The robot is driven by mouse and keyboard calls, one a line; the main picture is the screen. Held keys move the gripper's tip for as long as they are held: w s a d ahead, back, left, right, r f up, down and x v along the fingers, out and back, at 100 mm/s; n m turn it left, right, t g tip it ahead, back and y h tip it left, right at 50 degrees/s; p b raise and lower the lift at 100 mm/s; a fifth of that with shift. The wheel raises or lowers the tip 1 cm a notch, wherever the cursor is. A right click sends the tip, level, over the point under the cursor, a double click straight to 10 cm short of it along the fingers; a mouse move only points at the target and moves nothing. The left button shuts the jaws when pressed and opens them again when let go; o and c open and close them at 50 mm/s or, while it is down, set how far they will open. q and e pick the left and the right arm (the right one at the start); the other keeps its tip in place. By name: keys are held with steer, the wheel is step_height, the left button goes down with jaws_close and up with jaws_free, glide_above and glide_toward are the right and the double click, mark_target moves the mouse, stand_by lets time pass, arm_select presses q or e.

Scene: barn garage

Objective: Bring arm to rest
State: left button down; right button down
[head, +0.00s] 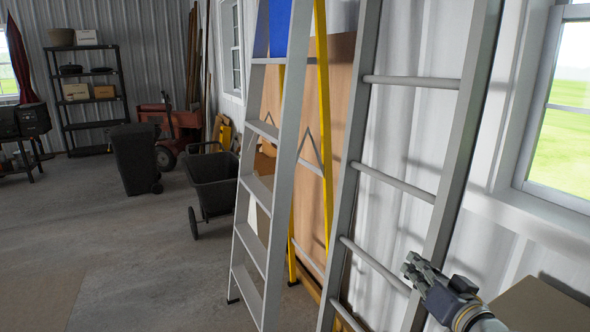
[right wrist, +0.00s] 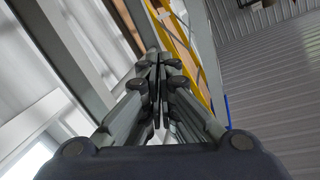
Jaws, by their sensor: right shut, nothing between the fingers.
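My right gripper (head: 412,268) shows at the lower right of the head view, its arm coming in from the bottom right corner. Its fingers are together with nothing between them; the closed fingers also show in the right wrist view (right wrist: 158,75). The gripper is in front of the lower right part of a grey metal ladder (head: 450,165). I cannot tell whether it touches the ladder. My left gripper is in neither view.
A stepladder (head: 265,190) with yellow rear legs stands left of the grey ladder. A window (head: 560,110) and a brown box (head: 535,305) are at the right. A black wheelbarrow (head: 212,185), a bin (head: 135,160) and shelves (head: 90,95) stand further back.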

steer(key=s+a+f+n+g+h, duration=0.1)
steer(key=s+a+f+g, duration=0.15)
steer(key=s+f, duration=0.6)
steer(key=s+a+f+n+g, duration=0.15)
steer(key=s+f+g, duration=0.35)
steer(key=f, duration=0.6)
steer(key=s+f+n+g+h, duration=0.1)
steer(key=s+f+g, duration=0.3)
steer(key=s, duration=0.6)
steer(key=s+f+n+g+h, duration=0.15)
steer(key=s+f, duration=0.35)
steer(key=s, duration=0.6)
step_height(320, 180, down, 27)
steer(key=s+g, duration=0.1)
steer(key=s+d+f+g, duration=0.1)
steer(key=s+d+f, duration=0.2)
steer(key=s+f, duration=1.2)
steer(key=shift+s+f, duration=0.4)
steer(key=shift+s, duration=0.5)
steer(key=shift+s, duration=0.15)
